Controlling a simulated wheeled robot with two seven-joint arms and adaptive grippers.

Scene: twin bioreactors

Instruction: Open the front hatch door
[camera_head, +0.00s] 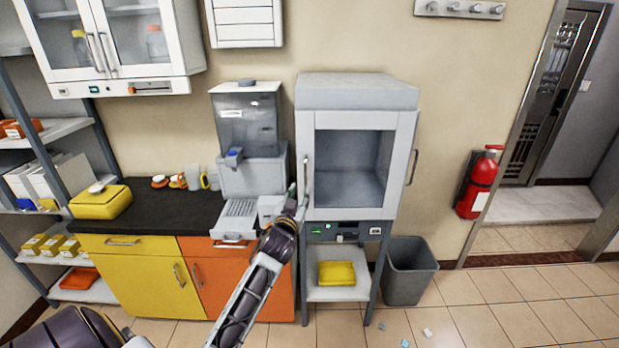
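The front hatch door (350,212) is a white-framed door with a large window on a white-grey cabinet (357,92), right of the counter. It looks shut. Its upright handle (307,172) is on the door's left edge. My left gripper (298,198) is raised at that left edge, close to the lower part of the handle. I cannot tell whether it touches the handle, and its fingers are too small and overlapped to show whether they are open or shut. My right gripper is not in view.
A grey dispenser (248,125) and a white tray unit (240,215) stand close on the left. A second handle (412,167) is on the cabinet's right side. A grey bin (408,275) stands at lower right. The tiled floor in front is mostly clear, with small scraps.

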